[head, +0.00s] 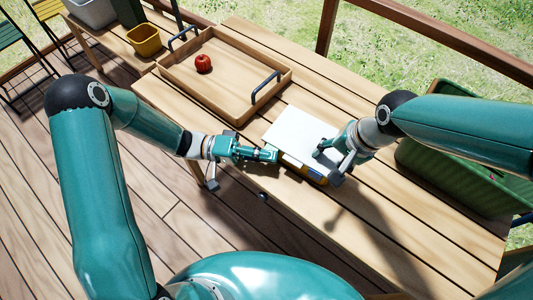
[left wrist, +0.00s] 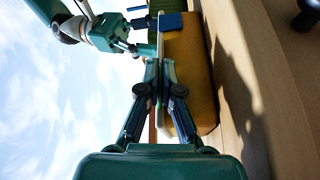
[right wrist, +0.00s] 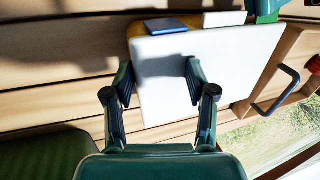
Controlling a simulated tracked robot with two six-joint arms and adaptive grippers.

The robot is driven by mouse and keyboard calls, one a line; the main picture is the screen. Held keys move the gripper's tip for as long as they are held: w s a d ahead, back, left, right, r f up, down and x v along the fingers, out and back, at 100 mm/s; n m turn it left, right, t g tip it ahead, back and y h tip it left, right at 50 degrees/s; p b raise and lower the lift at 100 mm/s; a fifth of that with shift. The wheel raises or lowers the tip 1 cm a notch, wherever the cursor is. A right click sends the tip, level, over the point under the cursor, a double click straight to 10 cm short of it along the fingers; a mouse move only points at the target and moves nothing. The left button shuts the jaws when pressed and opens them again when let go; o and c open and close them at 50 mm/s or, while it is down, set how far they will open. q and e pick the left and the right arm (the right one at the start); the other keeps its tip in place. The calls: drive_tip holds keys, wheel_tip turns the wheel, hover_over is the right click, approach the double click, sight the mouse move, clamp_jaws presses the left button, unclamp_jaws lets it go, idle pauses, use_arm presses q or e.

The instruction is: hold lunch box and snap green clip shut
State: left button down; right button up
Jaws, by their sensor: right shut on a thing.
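The lunch box has a white lid (head: 297,131) and a yellow body (head: 312,173), and lies on the wooden table. The lid also fills the middle of the right wrist view (right wrist: 215,75). The yellow side shows in the left wrist view (left wrist: 188,85). A blue clip (left wrist: 170,20) sits on its edge, and a white clip (right wrist: 225,18) stands beside it.
A wooden tray (head: 215,90) with dark handles holds a red apple (head: 203,63) behind the box. A green crate (head: 450,180) stands at the right. A yellow pot (head: 145,40) is at the back left. The table's front edge runs close to the box.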

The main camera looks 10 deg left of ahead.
use_arm(q)
drive_tip(key=c, duration=1.4)
unclamp_jaws()
drive_tip(key=shift+o, duration=0.2)
drive_tip(key=a+f, duration=0.1)
drive_tip(key=a, duration=1.1)
drive_tip(key=shift+w, duration=0.15)
drive_tip(key=shift+o, duration=0.2)
